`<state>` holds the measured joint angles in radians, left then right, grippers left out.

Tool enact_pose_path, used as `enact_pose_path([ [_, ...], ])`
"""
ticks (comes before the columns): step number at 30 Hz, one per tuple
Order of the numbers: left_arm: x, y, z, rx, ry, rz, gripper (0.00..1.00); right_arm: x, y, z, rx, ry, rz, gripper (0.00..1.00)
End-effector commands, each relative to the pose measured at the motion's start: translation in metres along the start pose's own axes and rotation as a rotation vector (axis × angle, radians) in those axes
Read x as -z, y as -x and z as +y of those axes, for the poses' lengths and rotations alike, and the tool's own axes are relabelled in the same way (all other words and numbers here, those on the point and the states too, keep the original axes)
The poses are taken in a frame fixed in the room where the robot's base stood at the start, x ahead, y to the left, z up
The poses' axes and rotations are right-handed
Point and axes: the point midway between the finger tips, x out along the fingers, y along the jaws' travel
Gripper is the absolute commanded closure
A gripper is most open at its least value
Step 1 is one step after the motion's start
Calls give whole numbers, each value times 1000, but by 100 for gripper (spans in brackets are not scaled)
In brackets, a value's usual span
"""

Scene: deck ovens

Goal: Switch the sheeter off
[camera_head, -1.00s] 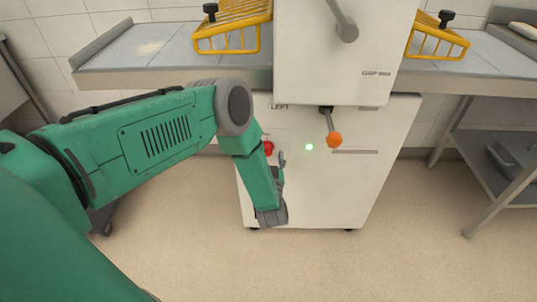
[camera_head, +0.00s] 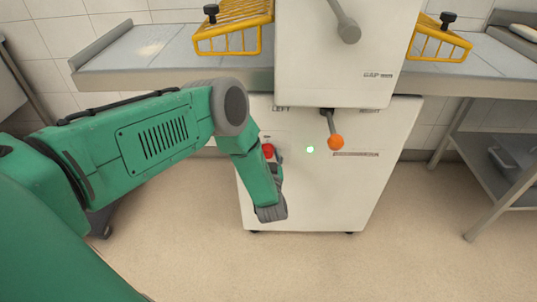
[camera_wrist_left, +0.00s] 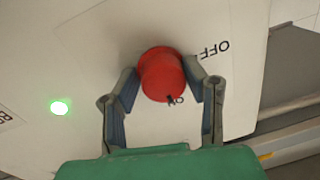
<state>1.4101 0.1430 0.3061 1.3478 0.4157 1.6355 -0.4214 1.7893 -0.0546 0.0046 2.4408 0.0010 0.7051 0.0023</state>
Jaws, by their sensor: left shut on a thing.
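The sheeter (camera_head: 340,190) is a white machine standing in the middle of the head view. A red rotary knob (camera_head: 268,150) sits on the left of its lower front, partly hidden by my left arm. In the left wrist view the red knob (camera_wrist_left: 162,72) has an OFF mark beside it and a small dark mark at its lower edge. My left gripper (camera_wrist_left: 163,80) has its two fingers on either side of the knob, shut on it. A green lamp (camera_head: 310,149) on the front is lit; it also glows in the left wrist view (camera_wrist_left: 60,107). My right gripper is not in view.
An orange-tipped lever (camera_head: 335,141) sticks out right of the lamp, and a grey lever (camera_head: 347,30) is above. Yellow guards (camera_head: 232,38) stand over the grey side tables (camera_head: 130,55). A steel shelf table (camera_head: 500,160) stands at right. The floor in front is clear.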

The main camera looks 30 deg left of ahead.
Motion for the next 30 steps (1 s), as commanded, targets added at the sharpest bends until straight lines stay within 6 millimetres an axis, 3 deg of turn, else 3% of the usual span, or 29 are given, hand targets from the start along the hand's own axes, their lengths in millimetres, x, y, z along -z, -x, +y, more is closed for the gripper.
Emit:
enact_pose_path([
  [11, 1, -1, -4, 5, 186, -12, 89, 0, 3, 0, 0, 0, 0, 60],
  [30, -1, -2, -6, 0, 785, -56, 89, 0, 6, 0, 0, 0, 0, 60],
])
